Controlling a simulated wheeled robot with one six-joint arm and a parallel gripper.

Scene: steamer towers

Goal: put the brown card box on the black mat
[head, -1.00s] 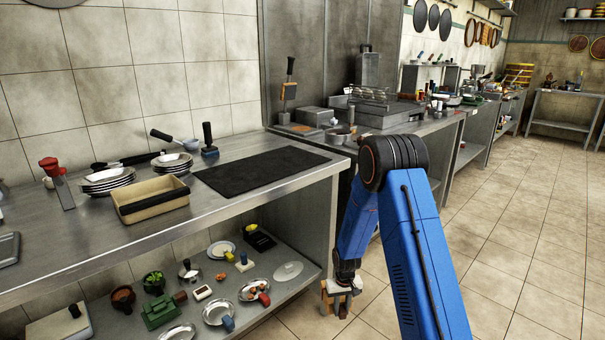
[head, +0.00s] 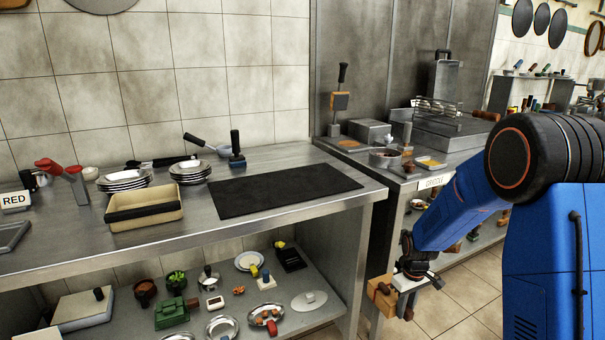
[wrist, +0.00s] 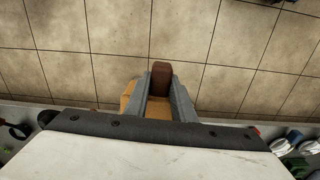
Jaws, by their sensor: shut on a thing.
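My gripper (head: 398,290) hangs low in front of the counter's right end, below the level of its top. It is shut on the brown card box (head: 379,299), a tan block with a dark brown part on it. In the wrist view the tan box (wrist: 127,97) shows beside and between the fingers, the dark brown part sticking out past their tips; the gripper body hides the rest. The black mat (head: 285,188) lies flat and bare on the right part of the counter, up and left of my gripper.
Left of the mat on the steel counter (head: 215,229) are a tan tray (head: 145,217), stacked plates (head: 123,180) and a dark-handled tool (head: 236,150). The lower shelf (head: 310,318) holds several dishes and small items. A second counter stands behind my arm.

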